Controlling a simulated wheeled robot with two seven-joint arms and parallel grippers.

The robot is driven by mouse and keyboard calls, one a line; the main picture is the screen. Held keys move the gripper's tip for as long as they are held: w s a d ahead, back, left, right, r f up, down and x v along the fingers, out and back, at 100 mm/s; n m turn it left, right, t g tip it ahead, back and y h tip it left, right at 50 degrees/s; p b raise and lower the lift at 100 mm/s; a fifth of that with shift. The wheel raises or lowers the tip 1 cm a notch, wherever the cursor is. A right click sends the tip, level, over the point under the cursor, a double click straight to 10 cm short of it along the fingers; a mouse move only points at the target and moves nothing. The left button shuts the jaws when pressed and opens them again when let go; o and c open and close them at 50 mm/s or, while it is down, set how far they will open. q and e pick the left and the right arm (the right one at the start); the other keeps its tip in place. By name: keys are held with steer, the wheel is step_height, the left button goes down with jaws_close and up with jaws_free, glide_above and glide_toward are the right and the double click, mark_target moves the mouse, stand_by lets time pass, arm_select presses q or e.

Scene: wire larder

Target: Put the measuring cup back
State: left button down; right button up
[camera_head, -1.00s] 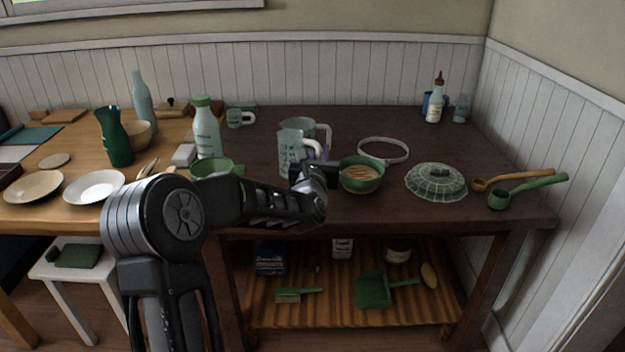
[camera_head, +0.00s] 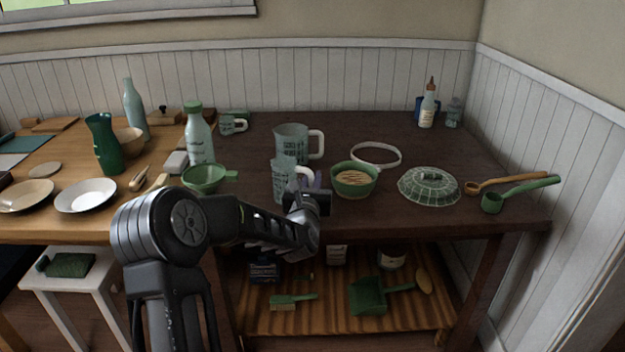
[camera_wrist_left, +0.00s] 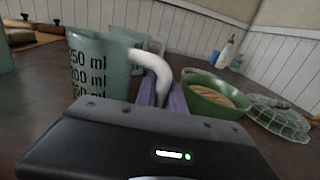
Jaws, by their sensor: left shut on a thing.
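The measuring cup (camera_head: 283,182) is a clear greenish jug with dark markings and a white handle. It is upright near the front of the dark table. My left gripper (camera_head: 314,187) is shut on its handle, on the cup's right side. In the left wrist view the cup (camera_wrist_left: 98,68) shows its ml marks, and the white handle (camera_wrist_left: 152,66) runs down between the purple finger pads. I cannot tell whether its base touches the table. A larger measuring jug (camera_head: 291,143) stands just behind it, and a small one (camera_head: 228,125) stands farther back left. My right gripper is out of view.
A green bowl (camera_head: 355,188) stands close to the right of my gripper. A green strainer (camera_head: 203,180) and a milk bottle (camera_head: 199,140) are left. The table's back middle is clear.

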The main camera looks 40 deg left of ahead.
arm_select(q)
steer(key=shift+f, duration=0.15)
steer(key=c, duration=1.4)
jaws_free()
steer(key=shift+c, duration=0.2)
steer(key=shift+r, duration=0.2)
steer(key=v, duration=1.2)
